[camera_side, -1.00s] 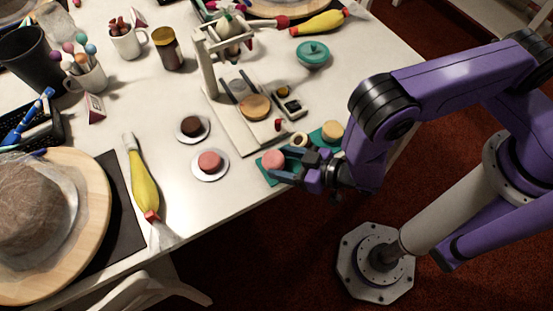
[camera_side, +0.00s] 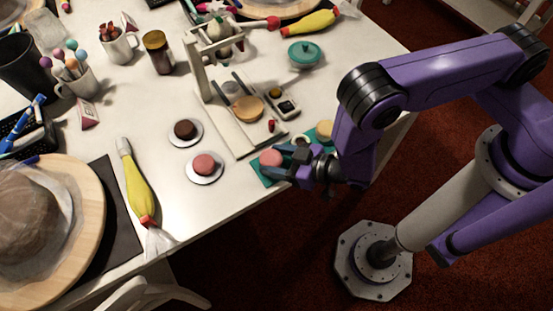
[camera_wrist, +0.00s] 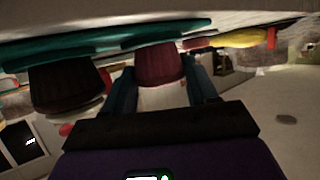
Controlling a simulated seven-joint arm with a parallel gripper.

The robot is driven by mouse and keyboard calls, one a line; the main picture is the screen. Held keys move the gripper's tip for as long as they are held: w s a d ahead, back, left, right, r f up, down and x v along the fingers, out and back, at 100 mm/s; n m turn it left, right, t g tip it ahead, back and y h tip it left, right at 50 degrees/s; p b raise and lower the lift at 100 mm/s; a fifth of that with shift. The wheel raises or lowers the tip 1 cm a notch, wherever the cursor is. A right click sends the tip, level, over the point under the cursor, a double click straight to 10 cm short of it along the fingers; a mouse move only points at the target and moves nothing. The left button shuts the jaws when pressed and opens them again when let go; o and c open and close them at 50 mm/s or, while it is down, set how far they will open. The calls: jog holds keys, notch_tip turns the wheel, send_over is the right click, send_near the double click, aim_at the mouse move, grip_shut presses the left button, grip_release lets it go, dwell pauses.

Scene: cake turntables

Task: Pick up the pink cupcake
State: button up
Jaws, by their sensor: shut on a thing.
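In the wrist view, which looks upside down, the cupcake (camera_wrist: 160,65) is dark red and pleated between the two fingers (camera_wrist: 161,88). It appears to be still against the teal mat. A second pink-topped cake (camera_side: 204,164) sits on a white saucer to the left.
A dark brown cake (camera_side: 185,129) is on a saucer farther back. A white stand (camera_side: 238,130) is behind the cupcake. A yellow piping bag (camera_side: 138,186) lies to the left.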

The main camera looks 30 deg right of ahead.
jog(key=shift+r, duration=0.45)
jog(key=s+d+r, duration=0.9)
jog(key=d+r, duration=0.1)
jog(key=r, duration=0.1)
jog(key=shift+s+r, duration=0.25)
jog(key=shift+s, duration=0.1)
